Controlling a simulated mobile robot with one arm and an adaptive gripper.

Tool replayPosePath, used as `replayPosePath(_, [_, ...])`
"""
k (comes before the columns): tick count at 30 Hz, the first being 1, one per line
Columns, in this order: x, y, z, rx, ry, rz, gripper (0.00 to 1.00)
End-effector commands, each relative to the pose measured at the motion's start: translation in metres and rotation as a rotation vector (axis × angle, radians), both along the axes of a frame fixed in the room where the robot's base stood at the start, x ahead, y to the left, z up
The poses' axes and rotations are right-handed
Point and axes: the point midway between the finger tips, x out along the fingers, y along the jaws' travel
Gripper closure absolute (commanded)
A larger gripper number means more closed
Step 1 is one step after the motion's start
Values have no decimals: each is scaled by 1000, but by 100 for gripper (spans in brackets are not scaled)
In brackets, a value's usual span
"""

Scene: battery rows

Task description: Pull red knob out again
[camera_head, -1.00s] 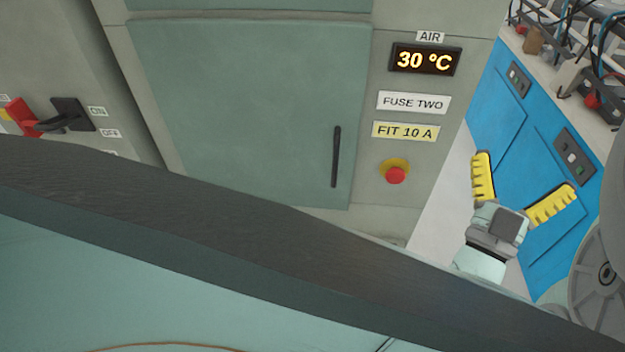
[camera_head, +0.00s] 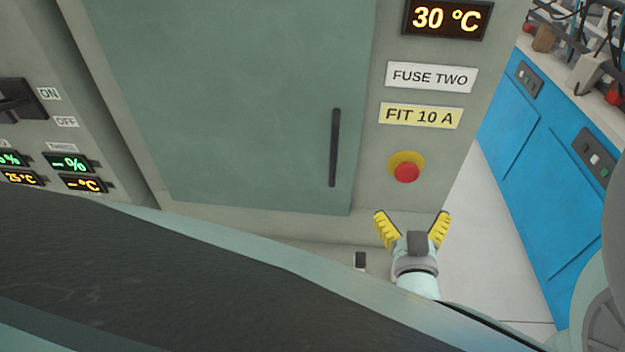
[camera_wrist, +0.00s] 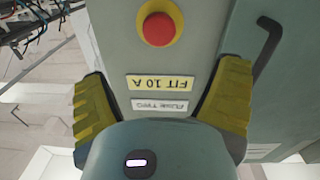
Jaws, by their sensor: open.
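The red knob (camera_head: 406,172) sits on a yellow round base on the grey cabinet front, below the yellow "FIT 10 A" label. It also shows upside down in the wrist view (camera_wrist: 158,29), at the top middle. My gripper (camera_head: 412,222) is open and empty, with its yellow fingers spread. In the head view it is just below the knob, apart from it. In the wrist view the fingers (camera_wrist: 160,105) stand at left and right, with the labels between them and the knob beyond.
The green cabinet door (camera_head: 250,100) with a black vertical handle (camera_head: 335,147) is left of the knob. The "FUSE TWO" label (camera_head: 431,77) and the temperature display (camera_head: 447,18) are above it. A blue bench (camera_head: 540,170) stands to the right, with floor between.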

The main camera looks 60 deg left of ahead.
Motion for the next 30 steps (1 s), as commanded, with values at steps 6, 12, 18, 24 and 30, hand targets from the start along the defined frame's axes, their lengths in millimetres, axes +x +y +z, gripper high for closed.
replayPosePath(6, [19,22,3,1,1,1,12])
replayPosePath(12, [35,38,4,3,-1,0,12])
replayPosePath(18, [48,53,3,-2,-1,3,12])
replayPosePath(24, [60,67,1,0,1,3,12])
replayPosePath(30, [72,79,0,-3,1,4,12])
